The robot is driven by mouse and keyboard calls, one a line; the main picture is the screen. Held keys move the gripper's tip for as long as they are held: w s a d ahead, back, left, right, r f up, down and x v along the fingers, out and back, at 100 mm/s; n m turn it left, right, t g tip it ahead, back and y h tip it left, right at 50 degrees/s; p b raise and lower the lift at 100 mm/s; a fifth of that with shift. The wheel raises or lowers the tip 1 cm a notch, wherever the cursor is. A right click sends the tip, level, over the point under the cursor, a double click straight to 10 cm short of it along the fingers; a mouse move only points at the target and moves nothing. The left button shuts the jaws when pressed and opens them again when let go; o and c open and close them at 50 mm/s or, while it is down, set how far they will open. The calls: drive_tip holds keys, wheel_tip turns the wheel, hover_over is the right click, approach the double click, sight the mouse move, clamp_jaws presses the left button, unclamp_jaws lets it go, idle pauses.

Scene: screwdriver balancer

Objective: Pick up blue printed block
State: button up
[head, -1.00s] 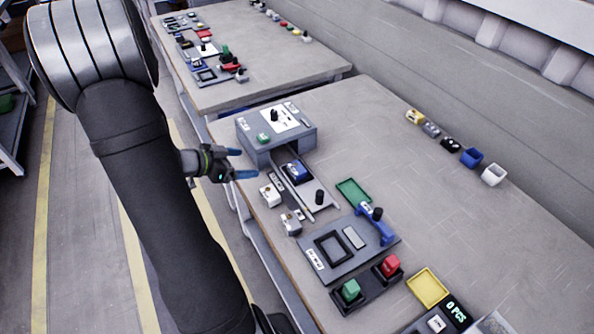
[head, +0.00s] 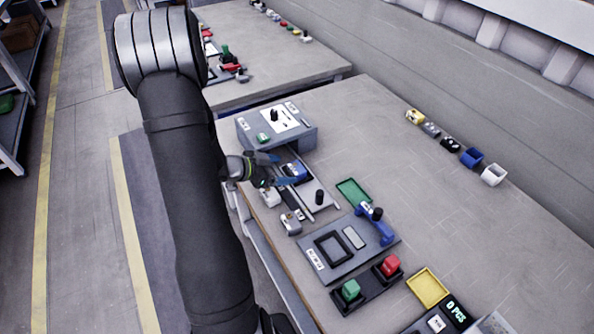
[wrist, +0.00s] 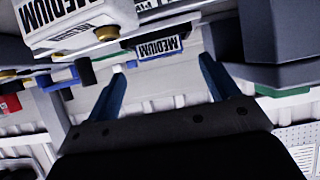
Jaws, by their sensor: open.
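The blue printed block (head: 297,171) sits in the grey slide track in front of the grey box-shaped station. In the wrist view the blue-edged block (wrist: 158,47) shows a white label reading "MEDIUM", upside down, between and beyond the fingertips. My gripper (head: 282,171) is at the left side of the block with its two blue fingers pointing toward it. In the wrist view my gripper (wrist: 162,68) is open with nothing between the fingers. The head view does not show clearly whether the fingertips straddle or touch the block.
The grey station (head: 300,137) stands close behind my gripper. A white block (head: 270,197) labelled "MEDIUM" is close by; it also shows in the wrist view (wrist: 85,22). A black knob (head: 319,197) stands on the track. A green tray (head: 354,191) lies to the right.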

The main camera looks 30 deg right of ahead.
sight(295, 168)
drive_tip(key=x, duration=0.5)
drive_tip(key=shift+w+d+r, duration=0.1)
drive_tip(key=c, duration=1.2)
drive_tip(key=shift+o, duration=0.2)
drive_tip(key=shift+r, duration=0.15)
